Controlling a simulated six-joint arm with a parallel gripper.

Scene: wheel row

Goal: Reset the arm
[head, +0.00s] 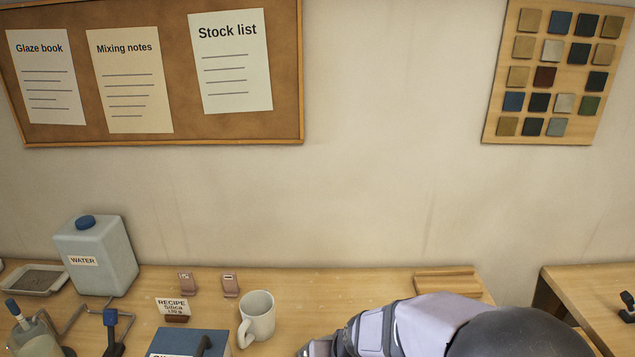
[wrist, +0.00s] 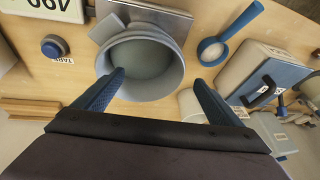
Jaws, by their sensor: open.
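My gripper (wrist: 158,78) is open in the wrist view, with its two blue fingers apart and nothing between the tips. The bowl looks empty, though I cannot be sure. In the head view my arm reaches in along the bottom edge at the right, and the fingers are out of sight there.
A blue scoop (wrist: 230,35) holding pale powder lies beside the bowl. A blue-lidded bin (head: 188,342), mug (head: 257,315), recipe card (head: 172,306) and water jug (head: 95,258) stand to the left.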

